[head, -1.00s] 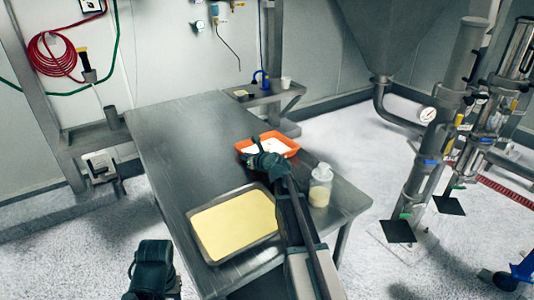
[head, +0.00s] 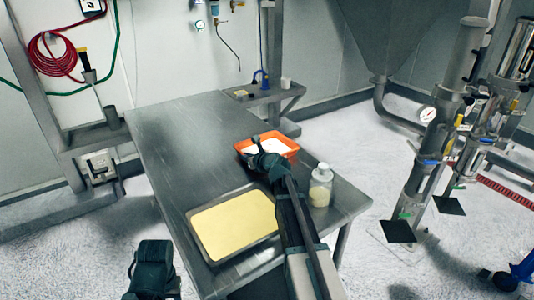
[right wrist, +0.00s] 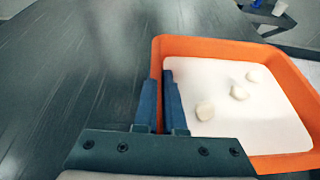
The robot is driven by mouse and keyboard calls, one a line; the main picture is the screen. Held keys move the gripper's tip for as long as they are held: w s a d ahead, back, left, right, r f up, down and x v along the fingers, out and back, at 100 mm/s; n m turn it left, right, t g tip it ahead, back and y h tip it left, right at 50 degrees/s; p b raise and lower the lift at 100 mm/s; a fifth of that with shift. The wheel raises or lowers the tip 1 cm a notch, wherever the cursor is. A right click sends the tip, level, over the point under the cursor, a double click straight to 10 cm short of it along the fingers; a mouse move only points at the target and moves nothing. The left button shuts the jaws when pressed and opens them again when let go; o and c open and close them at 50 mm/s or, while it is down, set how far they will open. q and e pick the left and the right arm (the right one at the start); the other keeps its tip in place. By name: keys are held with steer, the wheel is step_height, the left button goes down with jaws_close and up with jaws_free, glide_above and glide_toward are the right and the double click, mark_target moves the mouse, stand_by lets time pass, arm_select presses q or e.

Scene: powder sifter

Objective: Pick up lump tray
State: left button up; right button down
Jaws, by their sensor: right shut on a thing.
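The orange lump tray (head: 285,143) sits on the metal table, right of its middle. In the right wrist view the lump tray (right wrist: 302,92) holds white powder (right wrist: 210,70) with pale lumps (right wrist: 238,92) on it. My right gripper (head: 257,148) is at the tray's near left side and hides part of it. In the right wrist view the right gripper (right wrist: 160,85) is shut on the tray's left wall, one finger outside and one inside. My left gripper (head: 150,270) is at the bottom left, off the table; its fingers cannot be made out.
A metal pan of yellow powder (head: 235,225) lies at the table's near end. A clear jar (head: 320,187) stands near the right edge. The table's far left part (head: 180,130) is clear. A small shelf (head: 262,95) is behind the table.

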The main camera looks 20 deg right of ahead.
stand_by(0.3)
steer(key=shift+r+p, duration=0.8)
steer(key=shift+p, duration=0.05)
steer(key=shift+s+r+p, duration=0.2)
steer(key=shift+r+p, duration=0.4)
steer(key=shift+s+r+p, duration=0.15)
steer(key=shift+r+p, duration=0.4)
steer(key=shift+r, duration=0.05)
steer(key=s, duration=0.5)
steer(key=s+a, duration=0.1)
steer(key=s, duration=0.4)
steer(key=s+a+r+p, duration=0.1)
steer(key=s, duration=0.4)
steer(key=shift+a, duration=0.1)
steer(key=shift+r, duration=0.15)
step_height(320, 180, up, 21)
steer(key=p, duration=2.1)
steer(key=shift+r+p, duration=0.45)
steer(key=shift+p, duration=0.15)
steer(key=shift+s+f, duration=0.1)
steer(key=shift+f, duration=0.05)
